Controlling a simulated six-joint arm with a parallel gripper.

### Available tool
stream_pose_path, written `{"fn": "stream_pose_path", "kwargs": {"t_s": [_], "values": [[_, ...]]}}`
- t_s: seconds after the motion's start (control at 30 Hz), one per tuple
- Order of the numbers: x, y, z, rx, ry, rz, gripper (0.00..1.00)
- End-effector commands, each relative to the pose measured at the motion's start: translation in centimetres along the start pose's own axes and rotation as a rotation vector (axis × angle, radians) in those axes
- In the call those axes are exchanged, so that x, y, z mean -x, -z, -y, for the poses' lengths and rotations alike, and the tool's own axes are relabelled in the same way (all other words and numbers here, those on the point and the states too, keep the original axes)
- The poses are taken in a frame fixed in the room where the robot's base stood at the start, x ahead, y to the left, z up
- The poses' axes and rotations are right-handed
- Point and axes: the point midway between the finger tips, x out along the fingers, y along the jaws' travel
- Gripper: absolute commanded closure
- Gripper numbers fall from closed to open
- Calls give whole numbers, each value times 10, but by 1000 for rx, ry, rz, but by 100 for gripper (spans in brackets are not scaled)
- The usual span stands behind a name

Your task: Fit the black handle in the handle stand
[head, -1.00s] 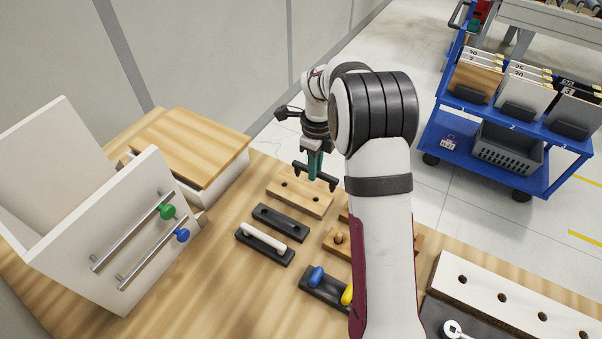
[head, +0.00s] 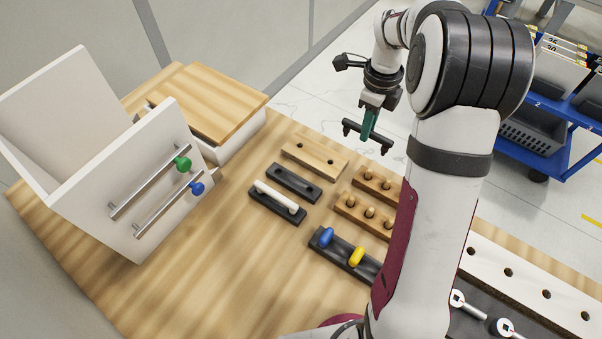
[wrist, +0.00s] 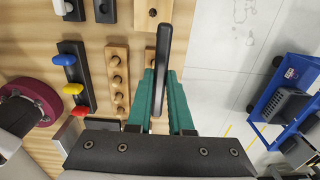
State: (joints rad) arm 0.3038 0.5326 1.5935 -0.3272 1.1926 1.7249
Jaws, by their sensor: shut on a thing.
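My gripper (head: 368,126) has green fingers shut on the black handle (head: 353,129), a bar with short legs at its ends pointing down. It is held in the air, to the right of the two-hole blocks. In the wrist view the handle (wrist: 162,60) runs lengthwise between the fingers. A pale wooden block (head: 315,158) has two empty holes. A dark block (head: 293,184) beside it also has two empty holes. A third, dark block (head: 264,207) bears a white handle (head: 276,195). I cannot tell which two-hole block is the handle stand.
Wooden blocks with round pegs (head: 364,214) and a dark block with blue and yellow knobs (head: 345,255) stand nearer. A white cabinet piece (head: 150,180) with bar handles and knobs stands at left. The table's front left is clear.

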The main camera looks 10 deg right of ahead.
Motion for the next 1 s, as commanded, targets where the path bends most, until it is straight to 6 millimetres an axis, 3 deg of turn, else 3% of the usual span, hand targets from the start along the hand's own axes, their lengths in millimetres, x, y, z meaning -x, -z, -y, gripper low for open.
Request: {"fn": "stream_pose_path", "kwargs": {"t_s": [0.13,0.23,0.5,0.6,0.7,1.0], "values": [[-1,-4,-3,1,0,0,100],[-7,-22,-16,7,-1,-1,100],[-34,-96,-90,9,-1,-1,100],[-40,-110,-110,4,-1,1,100],[-45,-115,-118,0,-1,0,100],[-78,-115,-118,-1,-1,0,100]]}}
